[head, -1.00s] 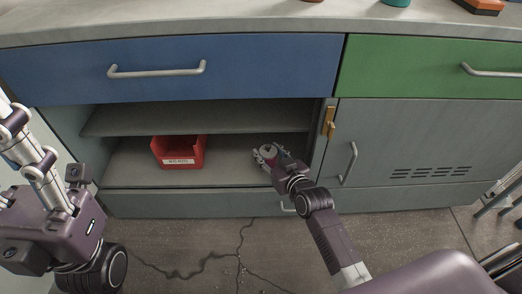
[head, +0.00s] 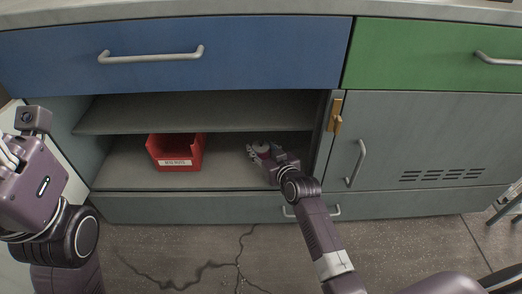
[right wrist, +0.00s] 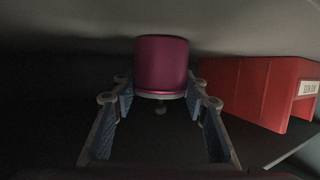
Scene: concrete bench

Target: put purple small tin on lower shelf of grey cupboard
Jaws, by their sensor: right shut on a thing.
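The purple small tin (head: 263,148) is inside the open lower part of the grey cupboard (head: 205,207), above or on the lower shelf (head: 222,178). My right gripper (head: 259,152) reaches in from the front and is shut on the tin. In the right wrist view the tin (right wrist: 162,65) sits between the fingertips; I cannot tell whether its base touches the shelf. My left gripper (head: 9,154) is cut off by the left edge of the head view, so its jaws are unclear.
A red labelled bin (head: 176,149) stands on the lower shelf, left of the tin. An upper shelf (head: 195,113) lies above it. A closed grey door (head: 415,140) with a yellow latch (head: 335,116) is to the right. The shelf between bin and tin is clear.

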